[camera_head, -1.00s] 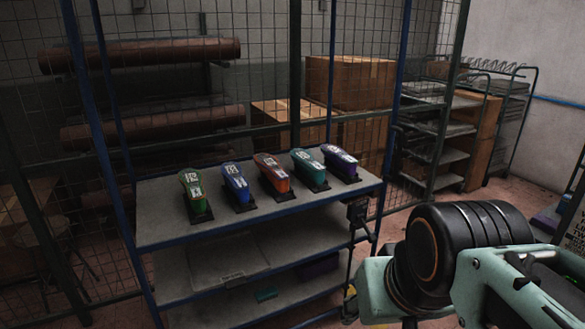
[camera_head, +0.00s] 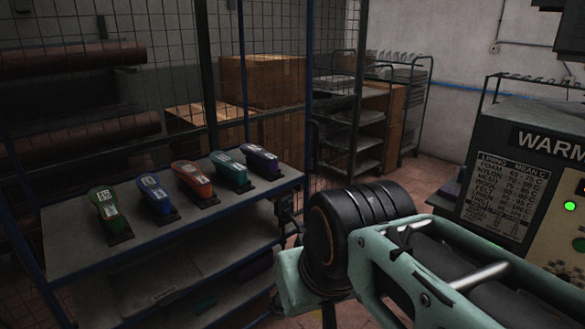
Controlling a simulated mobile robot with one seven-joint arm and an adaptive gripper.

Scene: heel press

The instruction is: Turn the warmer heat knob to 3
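The warmer (camera_head: 500,125) is a dark box at the right, partly cut off by the picture's edge. Its face shows the letters "WARM", a lining and temperature chart (camera_head: 497,195) and a lit green lamp (camera_head: 570,205). A round green-grey part (camera_head: 578,244), perhaps a knob, sits below the lamp at the edge. I cannot read any setting there. My arm, pale green with a black joint, crosses the lower right foreground. My gripper is not in the picture.
A blue-framed shelf (camera_head: 75,255) at the left holds several coloured heel-shaped items (camera_head: 193,180) in a row. Behind it are wire mesh, brown rolls (camera_head: 75,68) and cardboard boxes (camera_head: 262,80). A wheeled rack (camera_head: 410,95) stands at the back. Some reddish floor shows between shelf and warmer.

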